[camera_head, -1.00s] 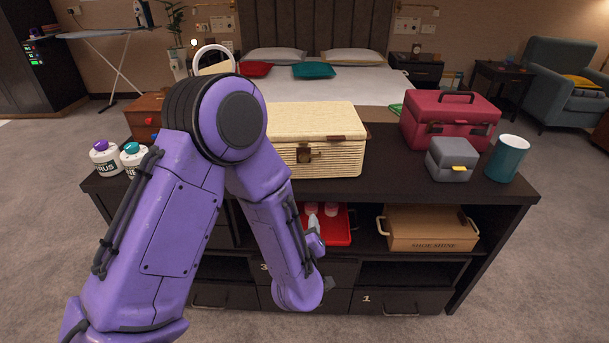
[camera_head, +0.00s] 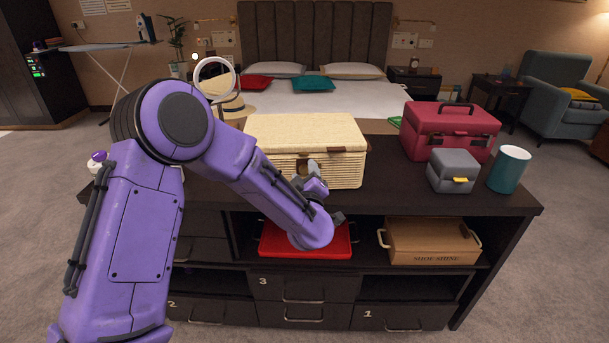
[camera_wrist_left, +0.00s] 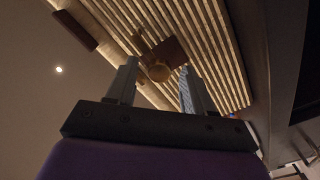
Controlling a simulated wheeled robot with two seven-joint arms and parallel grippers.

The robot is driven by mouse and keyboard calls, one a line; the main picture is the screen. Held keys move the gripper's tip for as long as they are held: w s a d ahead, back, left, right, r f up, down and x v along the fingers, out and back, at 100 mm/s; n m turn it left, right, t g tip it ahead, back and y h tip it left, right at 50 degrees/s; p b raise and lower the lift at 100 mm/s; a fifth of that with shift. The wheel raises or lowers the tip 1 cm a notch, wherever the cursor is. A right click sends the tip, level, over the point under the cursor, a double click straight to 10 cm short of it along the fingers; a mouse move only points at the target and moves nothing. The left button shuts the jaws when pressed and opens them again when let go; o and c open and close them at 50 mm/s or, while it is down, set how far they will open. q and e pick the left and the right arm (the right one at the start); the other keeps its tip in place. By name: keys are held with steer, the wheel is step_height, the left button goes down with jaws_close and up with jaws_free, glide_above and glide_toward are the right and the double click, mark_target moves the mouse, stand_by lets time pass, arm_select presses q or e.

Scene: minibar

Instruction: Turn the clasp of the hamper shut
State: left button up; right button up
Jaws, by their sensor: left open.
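The hamper (camera_head: 270,137) is a cream wicker box with its lid down, on the dark cabinet top. Its brass clasp (camera_wrist_left: 158,68) sits on the front, beside a dark brown patch. In the head view the clasp is partly hidden by my gripper. My left gripper (camera_head: 305,174) is in front of the hamper, just at the clasp, with its fingers pointing at it. In the left wrist view the open fingers (camera_wrist_left: 158,82) stand on either side of the clasp, with nothing visibly held. Whether they touch it I cannot tell. My right gripper is not in view.
A crimson case (camera_head: 449,133), a grey box (camera_head: 452,170) and a teal cup (camera_head: 509,170) stand to the right on the cabinet. A straw hat (camera_head: 236,107) is behind left. Below are a red tray (camera_head: 275,243) and a shoe shine box (camera_head: 430,243).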

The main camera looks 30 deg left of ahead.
arm_select(q)
jaws_close()
steer(key=shift+n, duration=0.3)
steer(key=n+b, duration=0.1)
steer(key=n, duration=0.3)
steer(key=shift+f+b, duration=0.1)
steer(key=shift+b, duration=0.25)
steer(key=n+b, duration=0.2)
steer(key=n, duration=0.2)
steer(key=shift+n, duration=0.3)
steer(key=n+b, duration=0.4)
steer(key=n, duration=0.2)
steer(key=shift+f, duration=0.1)
steer(key=shift+n+b, duration=1.3)
steer(key=shift+n, duration=0.1)
steer(key=shift+r, duration=0.2)
